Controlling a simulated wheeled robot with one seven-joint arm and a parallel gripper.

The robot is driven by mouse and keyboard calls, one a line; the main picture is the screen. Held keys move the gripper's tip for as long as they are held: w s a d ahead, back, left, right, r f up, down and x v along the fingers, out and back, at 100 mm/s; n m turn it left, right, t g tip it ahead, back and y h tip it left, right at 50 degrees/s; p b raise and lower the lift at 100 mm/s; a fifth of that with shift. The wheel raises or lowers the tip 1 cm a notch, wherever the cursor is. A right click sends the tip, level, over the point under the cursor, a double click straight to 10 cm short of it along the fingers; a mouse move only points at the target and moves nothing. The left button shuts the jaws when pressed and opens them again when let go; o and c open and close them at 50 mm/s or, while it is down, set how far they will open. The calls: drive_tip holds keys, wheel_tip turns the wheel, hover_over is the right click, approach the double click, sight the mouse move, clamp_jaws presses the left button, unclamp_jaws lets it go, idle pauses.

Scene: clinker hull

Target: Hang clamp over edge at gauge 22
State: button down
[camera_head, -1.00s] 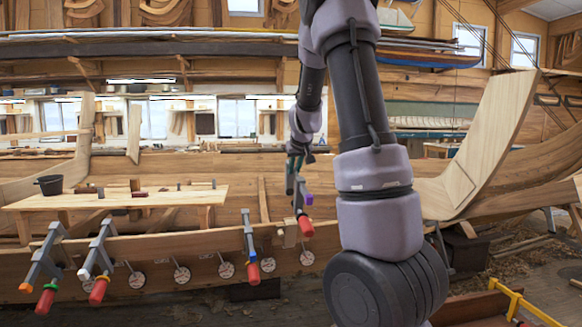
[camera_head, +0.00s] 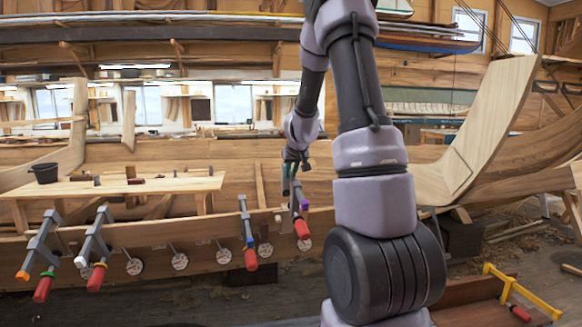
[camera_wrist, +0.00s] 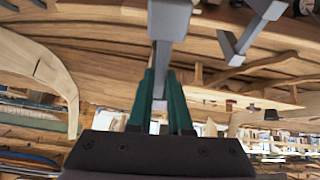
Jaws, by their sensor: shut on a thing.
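My gripper (camera_head: 291,172) is shut on a grey clamp (camera_head: 297,197) with a red handle and a small purple part. The clamp hangs upright at the upper edge of the hull plank (camera_head: 205,262), just above the rightmost visible round gauge (camera_head: 304,244). I cannot tell whether it touches the edge. Gauge numbers are too small to read. In the wrist view my green fingers (camera_wrist: 161,98) grip the clamp's grey bar (camera_wrist: 168,22); its lower end is out of frame.
Three other red-handled clamps hang on the plank: far left (camera_head: 41,247), beside it (camera_head: 94,240), and nearer mine (camera_head: 246,228). Several gauges line the plank. A bench (camera_head: 120,187) with a dark bucket (camera_head: 45,173) stands behind.

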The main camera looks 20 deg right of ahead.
drive_tip(key=shift+w+d+f, duration=0.1)
drive_tip(key=shift+w+f, duration=0.15)
drive_tip(key=shift+f, duration=0.85)
drive_tip(key=shift+w+d+f, duration=0.1)
drive_tip(key=shift+w+f, duration=0.15)
drive_tip(key=shift+f, duration=0.85)
drive_tip(key=shift+w+d+f, duration=0.1)
drive_tip(key=shift+w+f, duration=0.15)
drive_tip(key=shift+f, duration=0.85)
drive_tip(key=shift+s+x, duration=0.2)
drive_tip(key=shift+x, duration=1.35)
drive_tip(key=shift+w+f, duration=0.2)
drive_tip(key=shift+f, duration=0.5)
drive_tip(key=shift+d+f, duration=0.1)
drive_tip(key=shift+f, duration=0.3)
drive_tip(key=shift+w+f, duration=0.1)
drive_tip(key=shift+f, duration=0.1)
